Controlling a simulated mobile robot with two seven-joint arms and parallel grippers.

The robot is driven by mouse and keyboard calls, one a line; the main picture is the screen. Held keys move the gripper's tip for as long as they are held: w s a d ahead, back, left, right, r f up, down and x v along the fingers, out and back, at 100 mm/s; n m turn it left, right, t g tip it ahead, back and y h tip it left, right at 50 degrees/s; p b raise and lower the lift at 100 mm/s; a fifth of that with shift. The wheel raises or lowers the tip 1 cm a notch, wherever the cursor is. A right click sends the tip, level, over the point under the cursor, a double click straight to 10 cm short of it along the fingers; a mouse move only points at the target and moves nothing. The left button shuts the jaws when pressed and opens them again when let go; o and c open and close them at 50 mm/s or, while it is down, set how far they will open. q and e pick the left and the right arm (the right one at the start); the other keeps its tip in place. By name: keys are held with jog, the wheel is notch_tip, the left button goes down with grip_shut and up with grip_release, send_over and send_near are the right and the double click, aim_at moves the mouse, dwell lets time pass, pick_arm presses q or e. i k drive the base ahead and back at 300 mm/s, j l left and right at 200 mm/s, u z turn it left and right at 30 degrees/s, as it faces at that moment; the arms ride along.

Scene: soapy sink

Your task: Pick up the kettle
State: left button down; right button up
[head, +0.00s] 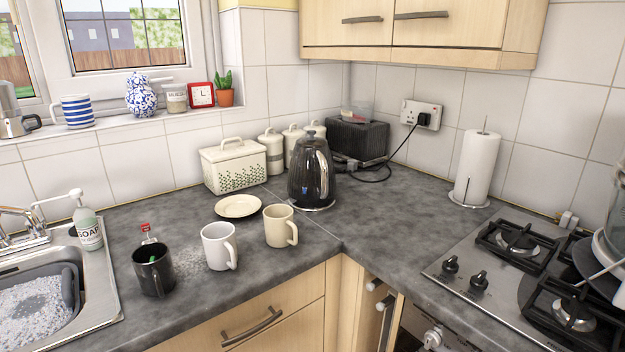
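Neither of my grippers shows in the head view.
A cream mug (278,228), white mug (216,248) and dark mug (150,275) stand in front and to the left. A saucer (238,206) and bread bin (233,168) are left of the kettle. A toaster (358,141) is behind it.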

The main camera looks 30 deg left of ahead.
aim_at(311, 181)
jog(key=u, duration=1.8)
jog(key=k+l+u, duration=0.3)
jog(key=l, duration=0.2)
